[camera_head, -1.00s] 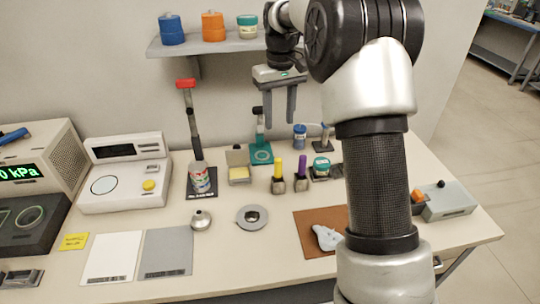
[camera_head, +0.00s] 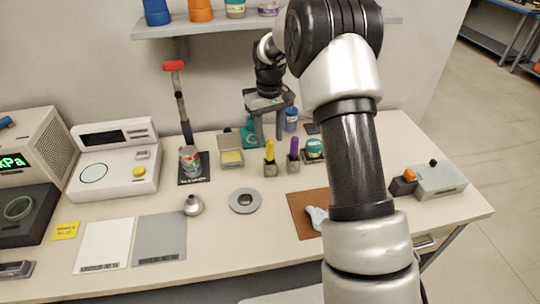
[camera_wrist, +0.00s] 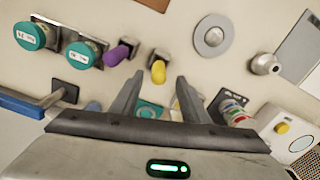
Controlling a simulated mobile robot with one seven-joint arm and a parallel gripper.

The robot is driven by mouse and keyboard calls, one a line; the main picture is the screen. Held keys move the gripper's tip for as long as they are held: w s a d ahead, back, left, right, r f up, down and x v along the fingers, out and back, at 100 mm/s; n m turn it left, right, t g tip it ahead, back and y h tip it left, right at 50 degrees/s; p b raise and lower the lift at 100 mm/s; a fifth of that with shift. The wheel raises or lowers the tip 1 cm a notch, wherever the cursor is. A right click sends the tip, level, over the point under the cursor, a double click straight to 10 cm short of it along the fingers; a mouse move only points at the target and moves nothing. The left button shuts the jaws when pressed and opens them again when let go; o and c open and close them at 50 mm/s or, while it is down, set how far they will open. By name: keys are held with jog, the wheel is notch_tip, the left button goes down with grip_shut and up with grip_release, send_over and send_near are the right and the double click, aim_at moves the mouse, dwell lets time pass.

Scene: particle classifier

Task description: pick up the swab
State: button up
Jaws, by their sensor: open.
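My gripper (camera_head: 269,138) is open and empty, pointing down over the back of the bench. Its fingertips also show in the wrist view (camera_wrist: 159,80). A yellow-topped upright item (camera_head: 270,152) stands in a small block close to the fingers; in the wrist view the yellow top (camera_wrist: 158,71) appears just beyond and between the fingertips. A purple-topped item (camera_head: 293,150) stands in its own block to the right, and it shows left of the fingers in the wrist view (camera_wrist: 118,54). I cannot tell for sure which thing is the swab.
Teal-lidded jars (camera_wrist: 83,54) stand near the purple item. A printed can (camera_head: 190,161) stands left, with a round grey disc (camera_head: 244,201) in front. A brown mat (camera_head: 299,203) bears a pale crumpled piece (camera_head: 316,217). A shelf (camera_head: 215,27) hangs behind. My arm hides part of the bench.

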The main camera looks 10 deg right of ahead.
aim_at(270, 141)
notch_tip(270, 141, down, 4)
jog(key=shift+d+f, duration=0.1)
jog(key=shift+f, duration=0.15)
grip_shut()
notch_tip(270, 141, up, 10)
dwell(0.6)
